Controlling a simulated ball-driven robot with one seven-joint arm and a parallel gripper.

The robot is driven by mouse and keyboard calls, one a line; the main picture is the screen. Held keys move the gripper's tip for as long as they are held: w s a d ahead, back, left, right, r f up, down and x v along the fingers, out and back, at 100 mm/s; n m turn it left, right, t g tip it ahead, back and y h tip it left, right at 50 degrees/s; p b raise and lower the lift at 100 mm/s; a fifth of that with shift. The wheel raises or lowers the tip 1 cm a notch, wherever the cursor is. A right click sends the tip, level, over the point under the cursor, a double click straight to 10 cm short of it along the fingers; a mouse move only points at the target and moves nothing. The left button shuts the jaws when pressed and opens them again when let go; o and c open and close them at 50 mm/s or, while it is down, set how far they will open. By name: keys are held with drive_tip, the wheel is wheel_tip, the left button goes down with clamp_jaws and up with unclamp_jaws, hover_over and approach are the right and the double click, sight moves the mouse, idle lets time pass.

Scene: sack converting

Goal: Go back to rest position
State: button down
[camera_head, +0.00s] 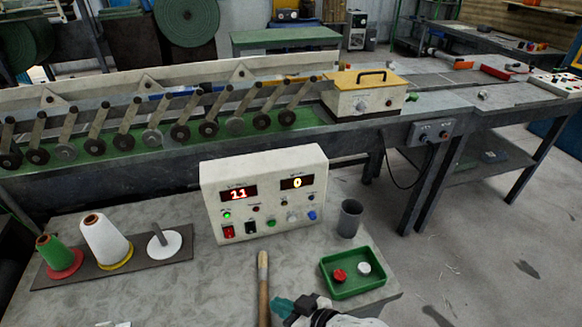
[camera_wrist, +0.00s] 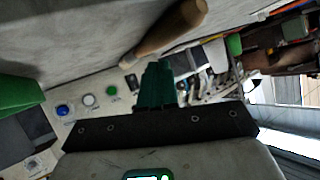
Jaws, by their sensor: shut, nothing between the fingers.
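My gripper (camera_head: 282,306) shows at the bottom middle of the head view, over the near part of the grey table. Its teal fingers are together and hold nothing. In the wrist view the teal fingers (camera_wrist: 157,86) point up from a dark plate. A wooden handle (camera_head: 263,285) lies just left of my gripper in the head view, apart from it. The same handle (camera_wrist: 168,32) shows beyond the fingertips in the wrist view. Most of my arm is outside the head view.
A control box (camera_head: 213,192) with lit red and yellow displays stands behind my gripper. A green tray (camera_head: 352,292) with red and white pieces is at right, and a grey cup (camera_head: 349,218) behind it. Thread cones (camera_head: 105,240) stand at left. A conveyor line runs behind.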

drive_tip(key=s+d+f+m+g+h, duration=0.1)
drive_tip(key=s+d+f+m+h, duration=0.15)
drive_tip(key=s+d, duration=0.4)
drive_tip(key=s+d+f+m+g+h, duration=0.1)
drive_tip(key=s+d+f+h, duration=0.2)
drive_tip(key=d, duration=0.7)
drive_tip(key=s+d+r+m+g+h, duration=0.2)
drive_tip(key=s+d+m+g+h, duration=0.2)
drive_tip(key=s+d, duration=0.8)
drive_tip(key=s+m, duration=0.1)
drive_tip(key=s, duration=0.2)
drive_tip(key=shift+s+d+h, duration=0.35)
drive_tip(key=shift+d, duration=0.05)
idle(0.4)
